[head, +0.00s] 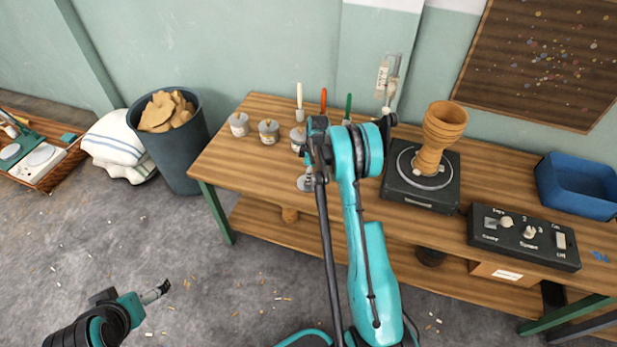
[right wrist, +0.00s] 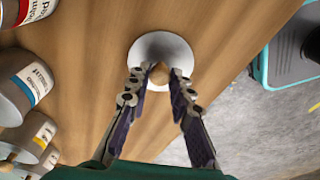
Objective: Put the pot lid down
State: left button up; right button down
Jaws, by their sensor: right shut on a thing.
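The pot lid is a small pale grey disc (right wrist: 150,48) with a light brown knob, seen in the right wrist view against the wooden tabletop. My right gripper (right wrist: 159,84) is shut on the lid's knob, a fingertip on each side. In the head view the lid (head: 305,184) shows in part near the table's front edge, below my right arm. I cannot tell whether it touches the tabletop. My left gripper (head: 156,291) is low over the floor at the lower left, away from the table. Its fingers are too small to read.
Several small labelled pots, one of them grey (head: 238,124), stand at the table's back left, some with brushes behind. A turntable (head: 421,190) bears a clay goblet (head: 439,135). A control box (head: 524,238) and blue bin (head: 579,188) stand right. Bare tabletop (head: 240,158) lies front left.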

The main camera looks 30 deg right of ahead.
jog(key=c, duration=1.3)
grip_release()
jog(key=shift+f, duration=0.1)
jog(key=shift+c, duration=0.2)
